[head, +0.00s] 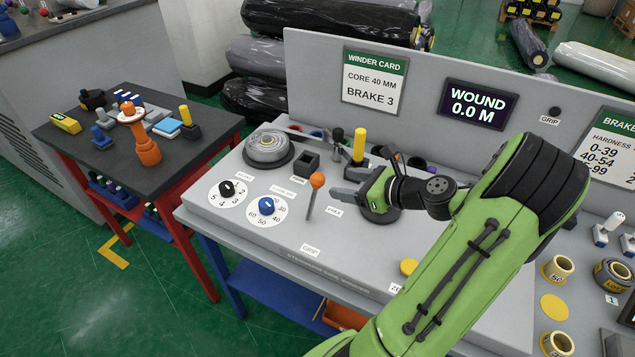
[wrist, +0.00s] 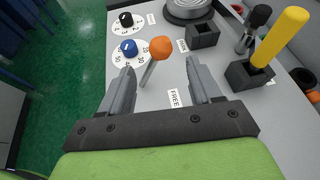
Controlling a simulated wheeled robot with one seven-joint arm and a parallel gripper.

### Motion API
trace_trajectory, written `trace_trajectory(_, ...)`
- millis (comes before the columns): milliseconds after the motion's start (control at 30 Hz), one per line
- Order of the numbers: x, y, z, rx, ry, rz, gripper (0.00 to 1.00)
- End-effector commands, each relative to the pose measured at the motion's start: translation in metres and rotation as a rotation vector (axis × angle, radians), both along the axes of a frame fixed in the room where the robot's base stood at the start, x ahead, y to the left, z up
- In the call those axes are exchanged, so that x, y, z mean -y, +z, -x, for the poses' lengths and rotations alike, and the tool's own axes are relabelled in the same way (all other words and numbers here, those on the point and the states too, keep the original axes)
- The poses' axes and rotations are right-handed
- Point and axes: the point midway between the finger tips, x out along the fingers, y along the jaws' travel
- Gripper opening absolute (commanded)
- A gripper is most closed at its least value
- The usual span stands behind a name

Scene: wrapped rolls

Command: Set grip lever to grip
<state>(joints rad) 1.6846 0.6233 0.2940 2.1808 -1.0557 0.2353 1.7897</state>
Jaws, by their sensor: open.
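The grip lever has an orange ball knob (head: 317,180) on a thin grey stem, standing up from the grey machine panel (head: 240,222). A GRIP label (head: 310,250) lies on the panel on the near side of the lever, and a FREE label (head: 335,211) lies on its far side. In the wrist view the orange knob (wrist: 161,47) and its stem stand ahead, between the lines of the two fingers, nearer the left one. My gripper (head: 345,188) is open and empty, just right of the lever. In the wrist view my gripper (wrist: 160,90) shows both fingers apart.
Left of the lever are a blue dial (head: 266,206) and a black dial (head: 227,188). Behind stand a square black holder (head: 307,162), a grey disc (head: 268,147) and a yellow post (head: 359,145). A yellow button (head: 409,267) sits at the near right.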

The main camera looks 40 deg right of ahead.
Motion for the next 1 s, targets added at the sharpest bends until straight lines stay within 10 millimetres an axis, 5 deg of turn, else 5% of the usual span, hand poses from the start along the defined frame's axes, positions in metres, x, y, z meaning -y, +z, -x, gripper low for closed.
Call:
trace_trajectory(333,-0.014,-0.033,-0.074,-0.001,0.005,0.002,0.63)
trace_trajectory(733,-0.016,-0.037,-0.087,-0.002,0.001,0.002,0.63)
trace_trajectory(1000,-0.016,-0.037,-0.087,-0.002,0.001,0.003,0.22)
